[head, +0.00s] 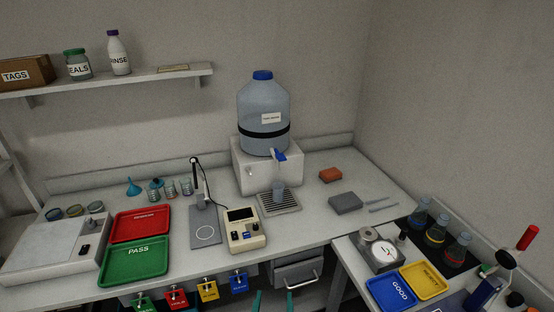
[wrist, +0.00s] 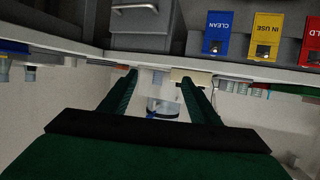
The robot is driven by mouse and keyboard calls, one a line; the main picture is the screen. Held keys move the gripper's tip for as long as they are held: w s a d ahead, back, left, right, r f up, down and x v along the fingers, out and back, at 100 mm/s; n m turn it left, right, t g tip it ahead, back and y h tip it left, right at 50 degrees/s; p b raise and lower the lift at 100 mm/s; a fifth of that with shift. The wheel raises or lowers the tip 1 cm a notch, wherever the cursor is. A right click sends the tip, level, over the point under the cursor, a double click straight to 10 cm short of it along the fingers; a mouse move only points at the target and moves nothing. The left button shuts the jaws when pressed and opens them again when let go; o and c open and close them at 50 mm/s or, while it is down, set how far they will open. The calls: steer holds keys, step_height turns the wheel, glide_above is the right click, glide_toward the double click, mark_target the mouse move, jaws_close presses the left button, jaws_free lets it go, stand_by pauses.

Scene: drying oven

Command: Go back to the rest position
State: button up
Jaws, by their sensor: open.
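My gripper (head: 273,303) shows at the bottom edge of the head view as two green fingertips, in front of the bench's front edge. In the wrist view my gripper (wrist: 160,90) has its two dark green fingers spread apart, with nothing held between them. Past the gap, the large water jug (wrist: 163,108) shows in the distance. The rest of my arm is out of the head view.
The bench holds a red tray (head: 140,224), a green tray (head: 135,257), a meter (head: 244,231) and a jug (head: 263,105). A side table (head: 350,254) stands right.

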steer(key=s+d+f+t, duration=0.1)
steer(key=s+f, duration=0.1)
steer(key=s, duration=3)
steer(key=shift+s+f+n+y, duration=0.2)
steer(key=shift+s+n+y, duration=0.1)
